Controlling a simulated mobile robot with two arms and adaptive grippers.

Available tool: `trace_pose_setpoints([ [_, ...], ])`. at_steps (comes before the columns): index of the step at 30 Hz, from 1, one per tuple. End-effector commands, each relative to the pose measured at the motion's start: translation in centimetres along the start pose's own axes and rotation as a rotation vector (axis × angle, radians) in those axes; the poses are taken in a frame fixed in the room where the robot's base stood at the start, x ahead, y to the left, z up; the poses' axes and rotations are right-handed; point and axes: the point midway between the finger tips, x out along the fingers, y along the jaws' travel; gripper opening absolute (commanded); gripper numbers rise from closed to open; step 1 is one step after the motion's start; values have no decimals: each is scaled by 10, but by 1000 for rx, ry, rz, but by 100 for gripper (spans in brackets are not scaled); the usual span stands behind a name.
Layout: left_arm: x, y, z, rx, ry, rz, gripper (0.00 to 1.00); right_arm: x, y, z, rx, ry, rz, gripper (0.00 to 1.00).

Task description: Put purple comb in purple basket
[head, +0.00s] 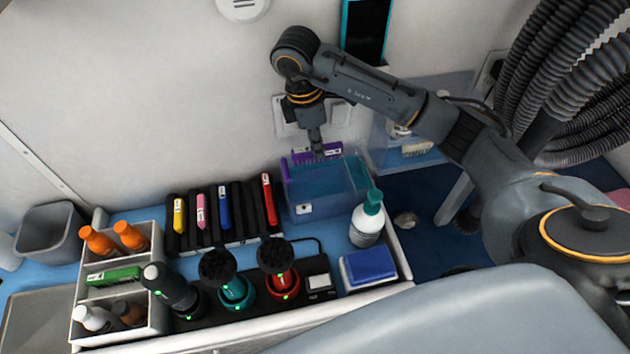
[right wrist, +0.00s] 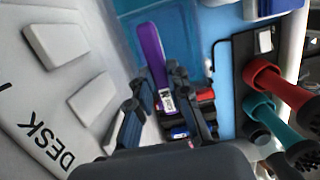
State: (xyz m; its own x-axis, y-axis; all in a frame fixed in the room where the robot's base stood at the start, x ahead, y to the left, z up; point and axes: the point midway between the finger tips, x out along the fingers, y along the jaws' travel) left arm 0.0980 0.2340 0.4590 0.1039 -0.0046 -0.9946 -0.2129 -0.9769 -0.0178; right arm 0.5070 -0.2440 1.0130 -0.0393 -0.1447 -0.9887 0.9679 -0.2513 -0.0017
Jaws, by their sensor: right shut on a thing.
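The purple comb (head: 303,156) is held by my right gripper (head: 318,149) at the rear of a translucent blue-purple basket (head: 312,207). In the head view the comb appears above the basket's back rim, close to the wall; I cannot tell whether it touches the rim. In the right wrist view the comb (right wrist: 151,52) sticks out past the fingers of the right gripper (right wrist: 158,98), with a white label near the grip. The fingers are shut on it. My left gripper is in neither view.
A white spray bottle with a teal top (head: 367,219) stands right of the basket. A rack of colourful-labelled tools (head: 222,212) is to its left. Red (head: 280,280) and teal (head: 235,290) holders with brushes stand in front. A blue box (head: 368,266) lies front right.

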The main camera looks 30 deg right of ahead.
Motion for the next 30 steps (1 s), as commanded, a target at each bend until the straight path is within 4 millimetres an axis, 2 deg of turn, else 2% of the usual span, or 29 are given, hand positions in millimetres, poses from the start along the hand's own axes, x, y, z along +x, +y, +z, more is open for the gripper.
trace_pose_setpoints([
  [1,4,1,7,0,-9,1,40,19,-3,-4,-2,2,-11,0],
  [7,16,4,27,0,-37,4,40,71,-3,-12,0,2,-9,0],
  [11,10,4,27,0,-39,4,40,88,-2,-13,0,-2,-4,0],
  [19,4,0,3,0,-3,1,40,116,-2,-17,-1,-2,-4,0],
  [24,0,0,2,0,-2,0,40,135,-1,-20,-1,-1,-2,0],
  [30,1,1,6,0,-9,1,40,138,0,-21,-2,-1,0,0],
])
